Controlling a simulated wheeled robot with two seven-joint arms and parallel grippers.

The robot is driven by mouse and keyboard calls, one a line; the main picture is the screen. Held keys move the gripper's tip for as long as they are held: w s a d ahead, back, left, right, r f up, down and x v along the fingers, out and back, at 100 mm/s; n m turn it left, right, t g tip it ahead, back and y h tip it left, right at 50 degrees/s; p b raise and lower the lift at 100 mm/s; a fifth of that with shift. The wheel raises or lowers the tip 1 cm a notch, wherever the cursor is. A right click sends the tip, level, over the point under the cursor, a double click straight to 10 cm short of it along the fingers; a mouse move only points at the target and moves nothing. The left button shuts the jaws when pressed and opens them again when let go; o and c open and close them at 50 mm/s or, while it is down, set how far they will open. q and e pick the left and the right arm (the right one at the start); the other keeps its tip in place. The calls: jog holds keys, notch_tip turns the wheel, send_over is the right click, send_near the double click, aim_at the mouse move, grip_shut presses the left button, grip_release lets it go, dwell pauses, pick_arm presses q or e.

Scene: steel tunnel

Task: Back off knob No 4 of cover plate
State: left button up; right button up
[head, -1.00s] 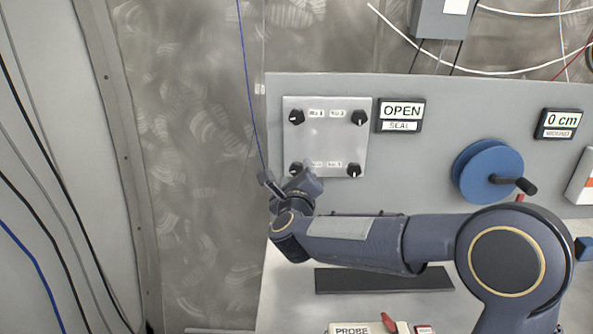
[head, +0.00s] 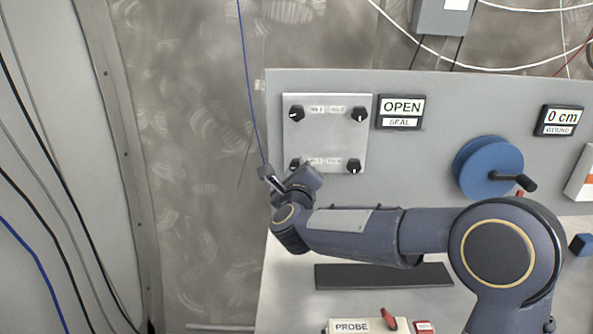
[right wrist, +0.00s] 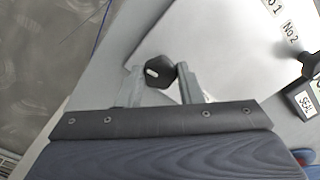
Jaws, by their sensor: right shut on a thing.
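The cover plate (head: 327,125) is a light square plate on a grey panel, with a black knob near each corner. My right gripper (head: 286,174) is at its lower left corner. In the right wrist view its two fingers stand on either side of the lower left knob (right wrist: 160,72) and are shut on it. That knob shows only in part in the head view (head: 294,163). The upper left knob (head: 296,113), upper right knob (head: 359,114) and lower right knob (head: 354,166) are clear. The lower labels are too small to read surely. My left gripper is out of view.
An OPEN SEAL sign (head: 401,112) is right of the plate. A dark strip (head: 384,276) and a PROBE box (head: 362,327) lie below my arm. Cables hang at left.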

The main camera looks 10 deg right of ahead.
jog(key=n, duration=0.7)
jog(key=n+p, duration=0.1)
jog(key=n, duration=0.3)
jog(key=shift+f+n+p, duration=0.15)
jog(key=shift+n+p, duration=0.45)
jog(key=shift+n, duration=1.6)
jog(key=o, duration=1)
jog(key=shift+s, duration=0.1)
